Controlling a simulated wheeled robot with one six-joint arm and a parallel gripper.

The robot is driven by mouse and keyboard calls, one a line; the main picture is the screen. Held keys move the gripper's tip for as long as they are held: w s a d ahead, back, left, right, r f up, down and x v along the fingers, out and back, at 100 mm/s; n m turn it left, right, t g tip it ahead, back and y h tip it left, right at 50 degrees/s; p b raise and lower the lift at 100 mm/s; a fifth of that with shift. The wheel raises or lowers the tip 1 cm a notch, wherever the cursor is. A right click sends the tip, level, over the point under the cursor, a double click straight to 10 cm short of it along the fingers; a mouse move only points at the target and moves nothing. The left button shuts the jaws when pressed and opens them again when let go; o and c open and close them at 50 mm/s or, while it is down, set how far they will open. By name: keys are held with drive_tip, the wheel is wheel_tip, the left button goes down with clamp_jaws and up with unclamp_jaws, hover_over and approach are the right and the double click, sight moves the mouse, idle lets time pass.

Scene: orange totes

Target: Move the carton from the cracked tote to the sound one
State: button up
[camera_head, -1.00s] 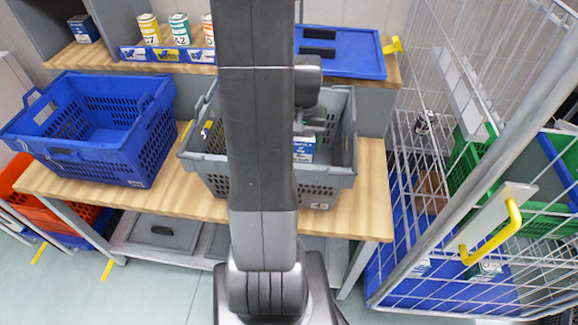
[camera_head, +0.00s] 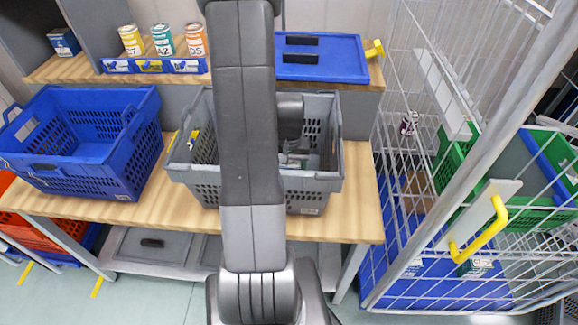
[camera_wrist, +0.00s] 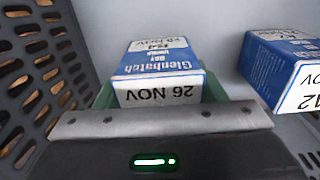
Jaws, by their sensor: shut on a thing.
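A blue-and-white carton (camera_wrist: 158,68) marked "Glenhatch" and "26 NOV" lies in the grey tote (camera_head: 318,180). My gripper (camera_wrist: 160,88) is shut on it, with green finger parts showing at both sides of the carton in the wrist view. In the head view my arm hides much of the grey tote's middle and most of the gripper. A blue tote (camera_head: 88,150) stands to the left on the same bench and looks empty. I cannot make out a crack in either tote.
A second blue-and-white carton (camera_wrist: 283,68) lies to the right in the wrist view. The grey tote's slotted wall (camera_wrist: 40,70) is close on the left. Cans (camera_head: 163,40) stand on the shelf behind. A wire cage trolley (camera_head: 440,200) stands at the right.

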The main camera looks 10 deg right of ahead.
drive_tip(key=o, duration=1.2)
drive_tip(key=shift+f, duration=0.15)
drive_tip(key=shift+c, duration=0.2)
wheel_tip(320, 180, up, 12)
drive_tip(key=shift+r+p, duration=0.2)
drive_tip(key=shift+p, duration=0.2)
